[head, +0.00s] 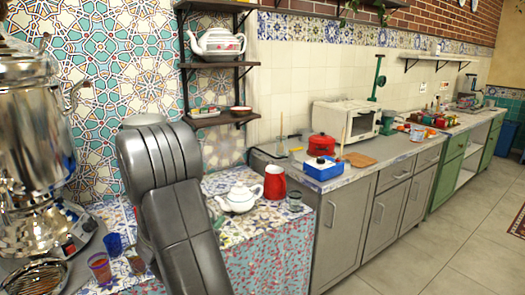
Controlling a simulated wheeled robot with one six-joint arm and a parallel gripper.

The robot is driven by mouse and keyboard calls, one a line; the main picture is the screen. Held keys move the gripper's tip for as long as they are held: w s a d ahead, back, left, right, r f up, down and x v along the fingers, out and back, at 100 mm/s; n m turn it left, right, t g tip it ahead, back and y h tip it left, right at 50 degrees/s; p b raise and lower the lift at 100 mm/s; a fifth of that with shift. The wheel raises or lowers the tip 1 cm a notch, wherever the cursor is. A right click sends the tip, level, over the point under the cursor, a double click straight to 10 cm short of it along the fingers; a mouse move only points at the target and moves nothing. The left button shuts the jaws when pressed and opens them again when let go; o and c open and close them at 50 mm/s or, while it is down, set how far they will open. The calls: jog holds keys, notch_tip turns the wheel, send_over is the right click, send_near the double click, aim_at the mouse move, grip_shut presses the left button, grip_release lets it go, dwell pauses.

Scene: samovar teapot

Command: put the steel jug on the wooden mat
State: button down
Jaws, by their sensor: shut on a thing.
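My arm covers the left middle of the head view, and my gripper is hidden behind it. I cannot see what the jaws hold. No steel jug can be made out; the space behind my arm is hidden. A flat brown wooden board (359,160) lies on the counter beside the blue box, and I cannot tell whether it is the wooden mat. The tiled-pattern table (265,225) under my arm carries a white teapot (240,199) and a red jug (274,183) to the right of my arm.
A large shiny samovar (30,140) stands at the left. A blue glass (114,244) and a purple-orange glass (100,266) stand near it. A small dark glass (295,202) is by the table's right edge. A red pot (321,145) and blue box (323,169) stand on the counter.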

jog(key=w+d+f+n+y+p, duration=0.25)
jog(key=d+p, duration=0.25)
jog(key=d, duration=0.4)
jog(key=s+d+f+n+y+p, duration=0.1)
jog(key=s+d+f+y, duration=0.1)
jog(key=f, duration=0.4)
jog(key=s+d+f+n+t+y+p, duration=0.1)
jog(key=s+d+f+y+p, duration=0.1)
jog(key=s+f, duration=0.3)
jog(key=shift+s+d+f, duration=0.2)
jog(key=shift+d+f, duration=0.3)
jog(key=shift+d, duration=0.2)
jog(key=shift+a, duration=0.1)
